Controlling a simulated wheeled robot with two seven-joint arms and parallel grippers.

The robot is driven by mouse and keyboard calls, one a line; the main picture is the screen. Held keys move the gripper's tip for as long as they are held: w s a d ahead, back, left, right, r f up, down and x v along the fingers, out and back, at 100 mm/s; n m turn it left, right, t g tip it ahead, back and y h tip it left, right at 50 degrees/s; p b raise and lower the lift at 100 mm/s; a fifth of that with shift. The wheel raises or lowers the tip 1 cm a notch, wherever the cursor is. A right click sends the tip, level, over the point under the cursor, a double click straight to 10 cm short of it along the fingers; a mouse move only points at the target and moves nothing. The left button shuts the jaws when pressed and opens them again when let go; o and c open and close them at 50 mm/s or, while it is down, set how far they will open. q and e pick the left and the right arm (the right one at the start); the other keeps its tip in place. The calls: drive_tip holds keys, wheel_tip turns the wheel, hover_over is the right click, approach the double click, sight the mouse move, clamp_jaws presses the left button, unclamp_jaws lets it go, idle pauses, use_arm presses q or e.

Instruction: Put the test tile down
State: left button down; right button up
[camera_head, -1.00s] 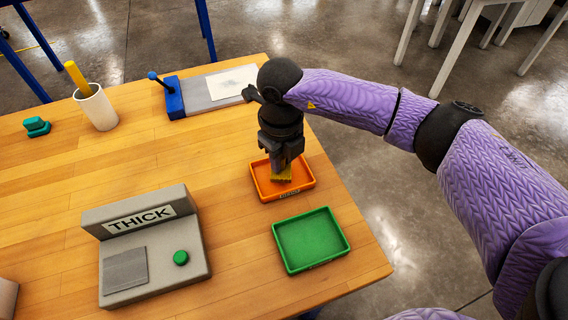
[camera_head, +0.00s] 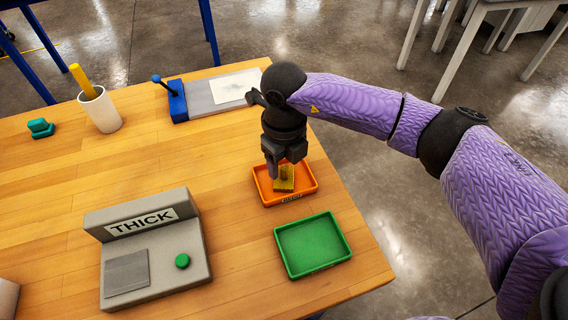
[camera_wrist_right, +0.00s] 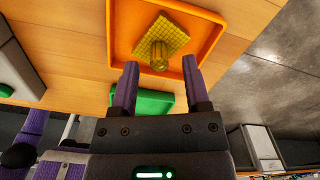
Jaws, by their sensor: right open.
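The test tile (camera_head: 284,184) is a small yellow square with a knob on top. It lies in the orange tray (camera_head: 307,189). In the right wrist view the tile (camera_wrist_right: 172,37) shows its grid surface and round knob inside the orange tray (camera_wrist_right: 119,35). My right gripper (camera_head: 285,166) is just above the tray. In the right wrist view its two fingers (camera_wrist_right: 160,75) are spread apart, with nothing held between them, and the knob shows just beyond the fingertips. My left gripper is not in view.
A green tray (camera_head: 313,245) sits in front of the orange one, empty. A grey device marked THICK (camera_head: 150,255) with a green button stands to the left. A cup (camera_head: 101,110), a green item (camera_head: 41,128) and a board with a blue lever (camera_head: 208,97) stand farther back.

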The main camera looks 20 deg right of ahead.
sight(284, 167)
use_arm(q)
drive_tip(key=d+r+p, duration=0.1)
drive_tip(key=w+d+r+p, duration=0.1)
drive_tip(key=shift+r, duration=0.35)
use_arm(e)
wheel_tip(284, 167, up, 10)
drive_tip(key=shift+r, duration=0.15)
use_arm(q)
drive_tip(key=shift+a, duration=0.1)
